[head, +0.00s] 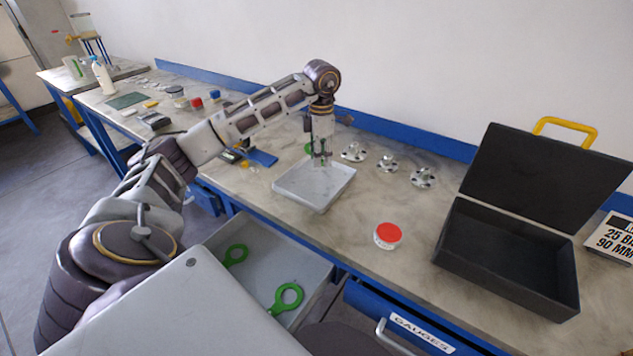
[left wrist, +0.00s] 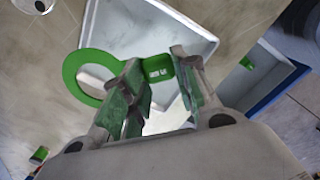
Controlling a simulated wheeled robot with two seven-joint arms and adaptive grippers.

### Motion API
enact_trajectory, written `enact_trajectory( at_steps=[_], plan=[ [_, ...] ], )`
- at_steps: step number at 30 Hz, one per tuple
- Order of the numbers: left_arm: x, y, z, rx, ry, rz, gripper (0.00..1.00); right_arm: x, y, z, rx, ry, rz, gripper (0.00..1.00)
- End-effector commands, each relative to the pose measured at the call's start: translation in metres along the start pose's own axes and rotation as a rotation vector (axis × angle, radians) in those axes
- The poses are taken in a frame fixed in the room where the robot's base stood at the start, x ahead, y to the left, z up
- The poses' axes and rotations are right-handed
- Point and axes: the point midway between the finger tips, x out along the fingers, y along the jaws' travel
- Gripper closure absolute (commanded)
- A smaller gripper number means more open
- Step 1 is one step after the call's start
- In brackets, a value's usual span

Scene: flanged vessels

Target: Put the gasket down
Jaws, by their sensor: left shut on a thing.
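My left gripper (head: 321,160) is shut on a green gasket (head: 308,148), mostly hidden behind the fingers in the head view. In the left wrist view, the gasket (left wrist: 90,62) is a flat ring with a labelled tab, and the fingers (left wrist: 160,85) grip the tab. The gripper points down over the back part of a shallow white tray (head: 312,196). The tray also shows behind the gasket in the left wrist view (left wrist: 110,22). Whether the gasket touches the tray is unclear. My right gripper is not in view.
An open drawer (head: 313,262) below the bench front holds two more green gaskets (head: 287,298). Several metal flanges (head: 388,163) stand right of the tray. A red-lidded jar (head: 388,236) and an open black case (head: 507,262) stand further right. Bench between tray and jar is clear.

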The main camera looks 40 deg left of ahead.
Motion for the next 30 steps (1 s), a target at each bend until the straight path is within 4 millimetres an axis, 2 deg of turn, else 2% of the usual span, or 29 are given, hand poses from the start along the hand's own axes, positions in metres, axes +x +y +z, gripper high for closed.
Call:
enact_trajectory(
  at_steps=[5,18,30],
  plan=[
    [0.007,0.0,0.0,0.0,0.001,0.0,0.94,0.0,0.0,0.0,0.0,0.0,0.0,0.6],
    [0.058,0.0,0.0,0.0,0.001,0.0,0.94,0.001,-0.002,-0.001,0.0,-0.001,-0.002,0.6],
    [0.063,0.0,0.0,0.0,0.0,0.0,0.94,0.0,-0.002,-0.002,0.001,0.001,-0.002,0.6]
  ],
)
